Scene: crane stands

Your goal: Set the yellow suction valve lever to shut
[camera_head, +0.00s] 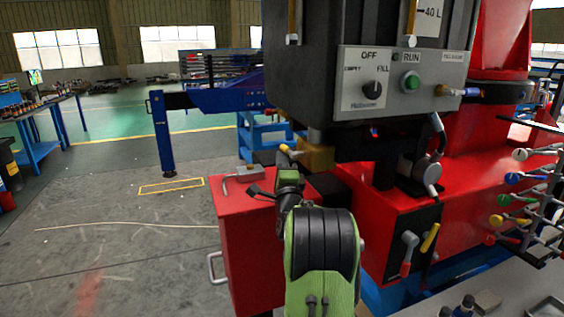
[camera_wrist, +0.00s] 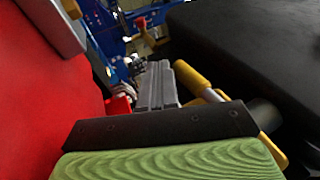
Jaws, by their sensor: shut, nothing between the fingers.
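The yellow suction valve lever (camera_head: 289,151) sticks out to the left from a brass valve body (camera_head: 317,157) under the dark tank. In the wrist view its yellow grip (camera_wrist: 191,77) lies just right of the fingers, with a silver shank running toward the valve at the lower right. My gripper (camera_wrist: 156,75) is shut and empty, its grey fingers together beside the lever. I cannot tell whether they touch it. In the head view my green wrist hides most of the fingers.
The dark tank (camera_head: 300,85) is close above the valve. Another yellow lever (camera_head: 430,237) sits on a black panel at right. The floor at left is open.

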